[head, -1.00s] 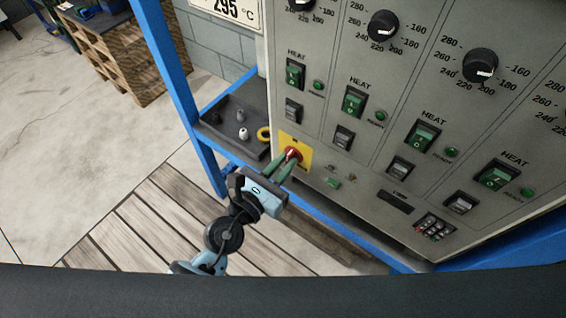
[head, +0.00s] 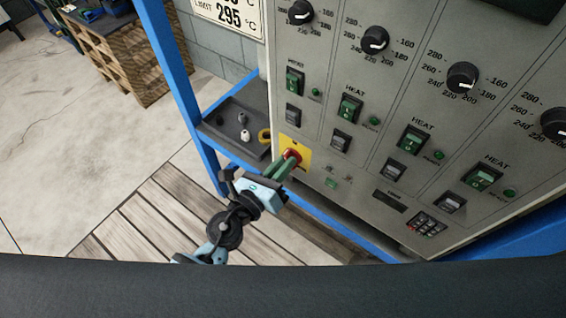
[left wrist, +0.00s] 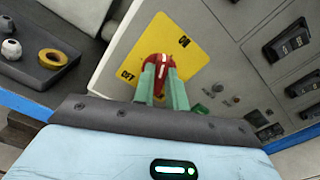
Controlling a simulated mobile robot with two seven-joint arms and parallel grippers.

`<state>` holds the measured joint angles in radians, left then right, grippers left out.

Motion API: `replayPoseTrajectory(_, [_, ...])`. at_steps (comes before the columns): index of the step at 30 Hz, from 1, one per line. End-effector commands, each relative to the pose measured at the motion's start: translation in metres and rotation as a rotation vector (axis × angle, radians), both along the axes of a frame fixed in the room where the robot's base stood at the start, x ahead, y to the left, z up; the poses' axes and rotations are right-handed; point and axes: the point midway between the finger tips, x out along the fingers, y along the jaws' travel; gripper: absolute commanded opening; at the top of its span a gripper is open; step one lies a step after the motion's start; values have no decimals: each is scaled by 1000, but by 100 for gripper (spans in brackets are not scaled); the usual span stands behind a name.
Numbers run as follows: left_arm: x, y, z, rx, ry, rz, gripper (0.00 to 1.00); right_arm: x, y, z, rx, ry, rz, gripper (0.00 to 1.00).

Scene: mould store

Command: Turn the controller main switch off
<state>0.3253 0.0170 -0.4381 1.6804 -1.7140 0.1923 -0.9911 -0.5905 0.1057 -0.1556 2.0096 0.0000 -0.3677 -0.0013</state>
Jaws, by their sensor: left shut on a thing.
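The main switch is a red rotary knob (left wrist: 157,60) with a white mark on a yellow plate (left wrist: 190,45). In the left wrist view the plate reads ON at upper right and OFF at lower left. The mark stands between the two words. In the head view the yellow plate (head: 304,146) sits at the lower left corner of the grey cabinet, and the knob (head: 292,154) shows partly behind the fingers. My left gripper (head: 286,162) is shut on the knob, its green fingertips (left wrist: 162,80) on either side of it. My right gripper is out of view.
The grey panel (head: 370,105) has several black dials and green HEAT switches close to the right. A dark tray (head: 222,138) with small fittings and a yellow ring (head: 264,136) lies left of the switch. A blue frame post (head: 172,75) rises beside it.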

Motion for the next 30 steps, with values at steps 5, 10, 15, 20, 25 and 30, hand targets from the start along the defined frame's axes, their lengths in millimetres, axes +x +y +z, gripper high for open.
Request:
replayPoseTrajectory(5, [1,1,1,-134,97,1,0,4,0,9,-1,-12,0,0])
replayPoseTrajectory(10, [1,2,1,-266,192,1,0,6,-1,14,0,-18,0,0])
replayPoseTrajectory(15, [2,2,0,-396,287,1,0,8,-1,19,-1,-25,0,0])
replayPoseTrajectory(20, [2,2,-1,-519,377,0,0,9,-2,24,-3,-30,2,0])
replayPoseTrajectory(25, [2,3,-2,-642,467,1,0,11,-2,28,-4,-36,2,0])
replayPoseTrajectory(30, [2,3,-3,-747,543,1,0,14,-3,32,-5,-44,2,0])
